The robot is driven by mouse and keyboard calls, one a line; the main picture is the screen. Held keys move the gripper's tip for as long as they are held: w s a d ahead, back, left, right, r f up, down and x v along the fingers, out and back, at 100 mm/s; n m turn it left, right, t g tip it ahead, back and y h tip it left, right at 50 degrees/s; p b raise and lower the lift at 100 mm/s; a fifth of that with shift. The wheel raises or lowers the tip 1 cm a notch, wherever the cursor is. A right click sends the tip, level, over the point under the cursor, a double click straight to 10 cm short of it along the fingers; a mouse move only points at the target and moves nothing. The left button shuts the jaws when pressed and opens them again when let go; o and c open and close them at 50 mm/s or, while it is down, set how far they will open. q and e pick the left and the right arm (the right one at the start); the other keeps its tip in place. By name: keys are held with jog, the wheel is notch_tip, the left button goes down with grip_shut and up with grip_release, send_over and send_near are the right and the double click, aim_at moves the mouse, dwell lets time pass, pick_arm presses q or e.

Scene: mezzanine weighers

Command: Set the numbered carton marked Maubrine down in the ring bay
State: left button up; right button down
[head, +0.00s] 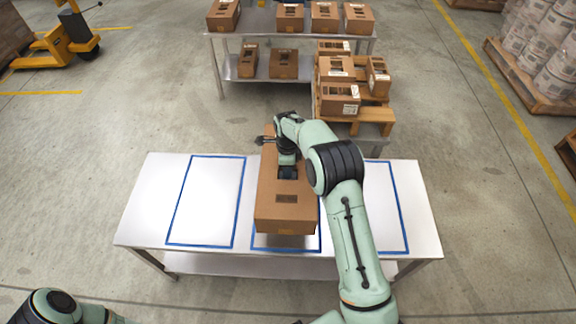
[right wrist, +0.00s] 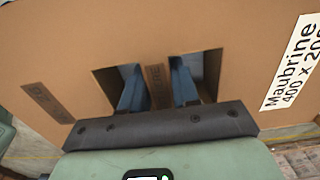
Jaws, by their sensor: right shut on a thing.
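My right gripper (head: 288,171) is shut on a long brown carton (head: 285,212). In the right wrist view its blue fingers (right wrist: 155,80) reach into two cut-outs and grip the strip between them. A white label (right wrist: 292,68) there reads Maubrine. The carton is over the middle of three blue-outlined bays on the white table (head: 150,205), with a shadow below its near end; it seems to hang above the surface. The left bay (head: 207,200) and right bay (head: 384,205) look empty, the right partly hidden by my arm. I see no ring mark. My left gripper is out of view.
Behind the table, a shelf bench (head: 290,44) holds several brown cartons. A wooden pallet stack (head: 365,112) with more cartons stands close to the table's far edge. A yellow pallet truck (head: 62,42) is at far left; wrapped tubs (head: 538,45) stand at right.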

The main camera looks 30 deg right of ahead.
dwell(0.4)
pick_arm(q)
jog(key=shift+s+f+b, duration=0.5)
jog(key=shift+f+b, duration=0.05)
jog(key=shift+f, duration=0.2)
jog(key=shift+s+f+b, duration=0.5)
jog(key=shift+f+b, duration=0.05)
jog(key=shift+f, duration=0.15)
pick_arm(e)
notch_tip(320, 180, down, 11)
jog(key=shift+f, duration=0.2)
jog(key=shift+f, duration=0.25)
dwell(0.4)
jog(key=c, duration=0.8)
grip_release()
jog(key=shift+o, duration=0.2)
jog(key=shift+f, duration=0.1)
